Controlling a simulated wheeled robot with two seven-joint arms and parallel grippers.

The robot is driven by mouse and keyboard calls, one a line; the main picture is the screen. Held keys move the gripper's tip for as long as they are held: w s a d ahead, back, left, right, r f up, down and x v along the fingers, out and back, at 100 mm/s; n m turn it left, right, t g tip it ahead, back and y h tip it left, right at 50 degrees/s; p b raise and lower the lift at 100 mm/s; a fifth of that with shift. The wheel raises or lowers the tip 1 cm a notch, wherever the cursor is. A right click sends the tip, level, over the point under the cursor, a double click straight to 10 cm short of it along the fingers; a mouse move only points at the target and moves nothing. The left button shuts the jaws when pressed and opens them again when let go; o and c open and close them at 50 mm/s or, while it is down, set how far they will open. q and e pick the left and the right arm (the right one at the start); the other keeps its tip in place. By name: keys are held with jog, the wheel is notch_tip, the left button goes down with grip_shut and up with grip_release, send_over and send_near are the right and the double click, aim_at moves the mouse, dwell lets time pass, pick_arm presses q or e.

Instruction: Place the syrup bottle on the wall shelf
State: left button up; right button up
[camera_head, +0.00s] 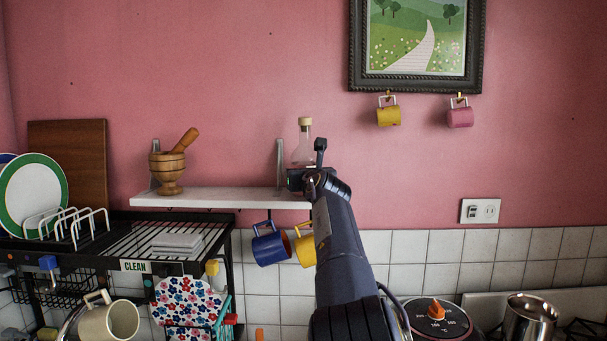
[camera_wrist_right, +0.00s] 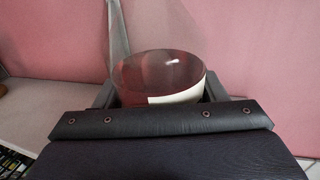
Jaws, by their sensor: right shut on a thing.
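The syrup bottle (camera_head: 303,153) is clear glass with a cork-coloured stopper and stands upright at the right end of the white wall shelf (camera_head: 225,199). My right gripper (camera_head: 308,180) is shut on it, hiding its lower part in the head view. In the right wrist view the bottle's round glass body (camera_wrist_right: 160,75), with a cream label edge, sits between the fingers of my gripper (camera_wrist_right: 160,98). The shelf's pale surface (camera_wrist_right: 45,108) shows to the left there. I cannot tell whether the bottle's base touches the shelf. My left gripper is not in view.
A wooden mortar and pestle (camera_head: 168,172) stands at the shelf's left end. Blue (camera_head: 271,245) and yellow (camera_head: 304,248) mugs hang below. The shelf's middle is clear.

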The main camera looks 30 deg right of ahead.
jog(key=o, duration=1.5)
jog(key=shift+f, duration=0.1)
jog(key=shift+s+r, duration=0.1)
jog(key=shift+r, duration=0.1)
jog(key=shift+b+v, duration=2.45)
jog(key=shift+v, duration=3.55)
